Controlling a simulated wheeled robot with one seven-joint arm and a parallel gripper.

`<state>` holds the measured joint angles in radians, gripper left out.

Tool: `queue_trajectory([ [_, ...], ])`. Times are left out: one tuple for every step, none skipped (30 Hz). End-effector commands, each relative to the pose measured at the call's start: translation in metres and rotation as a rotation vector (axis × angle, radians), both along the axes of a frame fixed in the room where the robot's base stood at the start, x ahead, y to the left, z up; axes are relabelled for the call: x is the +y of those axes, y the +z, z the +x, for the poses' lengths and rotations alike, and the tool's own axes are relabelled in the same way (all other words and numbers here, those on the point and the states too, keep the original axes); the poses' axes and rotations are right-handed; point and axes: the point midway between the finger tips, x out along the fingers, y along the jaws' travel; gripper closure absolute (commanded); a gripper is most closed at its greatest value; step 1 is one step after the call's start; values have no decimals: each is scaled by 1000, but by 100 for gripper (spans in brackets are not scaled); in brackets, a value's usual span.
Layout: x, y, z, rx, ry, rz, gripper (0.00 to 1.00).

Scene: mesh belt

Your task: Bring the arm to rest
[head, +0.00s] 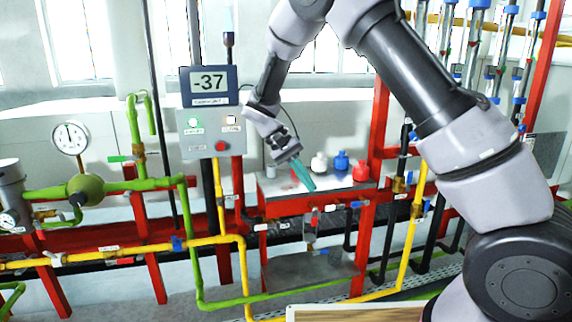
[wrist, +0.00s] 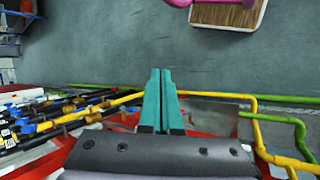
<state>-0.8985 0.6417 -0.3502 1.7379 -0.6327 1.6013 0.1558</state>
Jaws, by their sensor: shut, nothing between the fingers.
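My gripper (head: 303,175) has teal fingers, pressed together with nothing between them. In the head view it hangs from my bent arm, in front of the metal shelf with small bottles. I cannot tell its exact distance from the shelf. In the wrist view the closed fingers (wrist: 160,100) point out over the grey floor (wrist: 130,45), with pipes and red frame behind and beside them.
A control box (head: 211,132) with a display reading -37 stands left of my gripper. White, blue and red bottles (head: 341,161) stand on the metal shelf (head: 275,187). Green and yellow pipes (head: 150,247) and a pressure gauge (head: 70,138) are at left. Red posts (head: 379,125) stand behind my arm.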

Motion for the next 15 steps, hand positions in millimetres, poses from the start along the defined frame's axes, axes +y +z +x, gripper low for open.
queue_trajectory([
  [-15,20,0,-11,-30,73,100],
  [-22,29,-1,-18,-42,111,100],
  [-31,42,-3,-31,-58,163,100],
  [-38,51,-5,-41,-71,201,100],
  [-45,60,-7,-53,-81,237,100],
  [-54,72,-11,-71,-95,286,100],
  [-61,80,-13,-85,-105,321,100],
  [-68,89,-16,-103,-115,357,100],
  [-77,100,-21,-127,-126,401,100],
  [-83,108,-25,-147,-135,432,100],
  [-90,117,-28,-168,-143,465,100],
  [-98,127,-34,-198,-152,505,100],
  [-104,135,-39,-221,-159,533,100],
  [-110,142,-44,-247,-165,561,100],
  [-118,152,-51,-281,-171,596,100],
])
